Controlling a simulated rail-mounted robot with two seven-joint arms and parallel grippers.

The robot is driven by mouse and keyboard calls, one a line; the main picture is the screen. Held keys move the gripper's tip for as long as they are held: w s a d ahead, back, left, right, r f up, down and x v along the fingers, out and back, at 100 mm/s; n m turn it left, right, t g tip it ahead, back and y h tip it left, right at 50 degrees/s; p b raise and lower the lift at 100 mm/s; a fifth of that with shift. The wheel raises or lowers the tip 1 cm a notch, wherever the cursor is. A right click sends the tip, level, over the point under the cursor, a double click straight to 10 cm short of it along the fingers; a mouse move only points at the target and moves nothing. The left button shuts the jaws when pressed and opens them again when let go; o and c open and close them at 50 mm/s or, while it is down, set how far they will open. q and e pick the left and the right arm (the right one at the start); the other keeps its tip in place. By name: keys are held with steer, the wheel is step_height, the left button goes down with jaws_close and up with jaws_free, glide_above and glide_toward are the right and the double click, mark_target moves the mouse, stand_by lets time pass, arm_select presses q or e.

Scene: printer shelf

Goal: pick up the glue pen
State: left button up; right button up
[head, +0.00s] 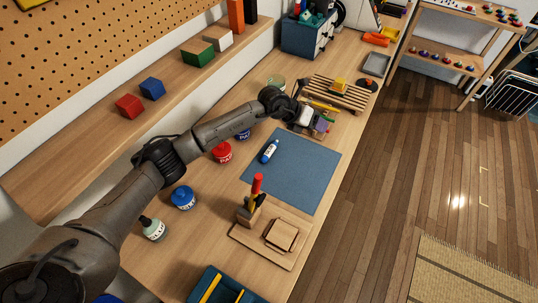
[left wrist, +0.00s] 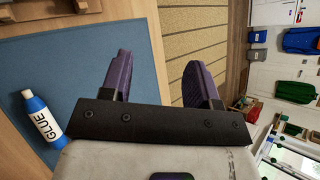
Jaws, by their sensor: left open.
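The glue pen (head: 270,151) is a small white and blue bottle lying on the left part of the blue mat (head: 300,180). In the left wrist view the glue pen (left wrist: 42,116) lies at the left edge, with GLUE printed on its white side. My left gripper (head: 322,125) is above the far right part of the mat, to the right of the glue pen and apart from it. In the left wrist view its two purple fingers (left wrist: 158,70) are spread, with nothing between them. My right gripper is out of view.
Paint jars, red (head: 222,152) and blue (head: 183,197), stand left of the mat. A wooden block with upright tools (head: 250,212) stands on a board at the near side. A slatted wooden rack (head: 340,94) lies beyond my gripper. The mat around the pen is clear.

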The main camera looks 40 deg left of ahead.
arm_select(q)
steer(key=s+a+f+g+y, duration=0.3)
steer(key=a+f, duration=0.3)
steer(key=n+g+y, duration=0.2)
steer(key=g+y, duration=0.2)
glide_above(269, 150)
step_height(269, 150, down, 2)
steer(key=shift+f, duration=0.3)
steer(key=shift+f+b, duration=0.4)
steer(key=shift+f, duration=1.9)
steer(key=c, duration=1)
